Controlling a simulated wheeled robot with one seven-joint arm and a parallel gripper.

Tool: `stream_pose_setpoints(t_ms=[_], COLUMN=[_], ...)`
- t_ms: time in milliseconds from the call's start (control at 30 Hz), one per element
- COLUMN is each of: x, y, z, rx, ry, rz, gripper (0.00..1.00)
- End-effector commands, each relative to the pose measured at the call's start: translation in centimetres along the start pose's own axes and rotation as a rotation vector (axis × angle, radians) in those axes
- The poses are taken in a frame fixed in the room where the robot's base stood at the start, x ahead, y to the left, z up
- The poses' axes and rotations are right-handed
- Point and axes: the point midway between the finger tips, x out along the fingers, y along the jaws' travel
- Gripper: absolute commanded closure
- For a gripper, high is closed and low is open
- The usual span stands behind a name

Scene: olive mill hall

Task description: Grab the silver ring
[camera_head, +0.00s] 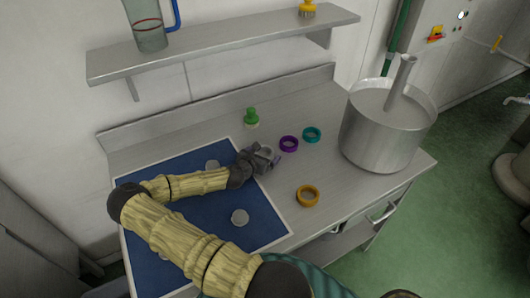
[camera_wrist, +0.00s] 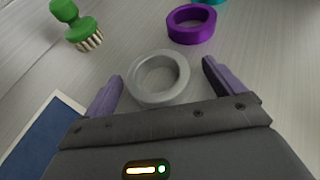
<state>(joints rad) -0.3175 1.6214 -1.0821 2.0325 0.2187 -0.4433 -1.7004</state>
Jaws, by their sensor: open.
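In the wrist view the silver ring (camera_wrist: 160,98) lies flat on the metal worktop. My gripper (camera_wrist: 162,72) is open, with one purple-grey finger on each side of the ring. There is a gap between each finger and the ring, and nothing is held. In the head view my gripper (camera_head: 274,160) is low over the worktop, just right of the blue mat. The silver ring cannot be made out there; my gripper seems to cover it.
A purple ring (camera_head: 289,144) and a teal ring (camera_head: 312,135) lie just beyond my gripper. An orange ring (camera_head: 307,195) lies nearer the front edge. A green brush (camera_head: 251,117) stands behind. A large pot (camera_head: 370,146) is at right. Pale discs lie on the blue mat (camera_head: 185,235).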

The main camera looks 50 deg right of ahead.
Motion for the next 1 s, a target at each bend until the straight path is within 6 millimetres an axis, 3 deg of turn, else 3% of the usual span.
stream_pose_setpoints(t_ms=[500,533,800,1000], x=[0.04,0.04,0.09,0.08], y=[0.09,0.08,0.01,0.03], z=[-0.06,-0.06,-0.03,0.03], rx=[0.0,0.0,0.0,0.001], ry=[0.0,0.0,0.0,-0.001], rz=[0.001,0.001,0.0,0.0], gripper=[0.07,0.08,0.59,0.59])
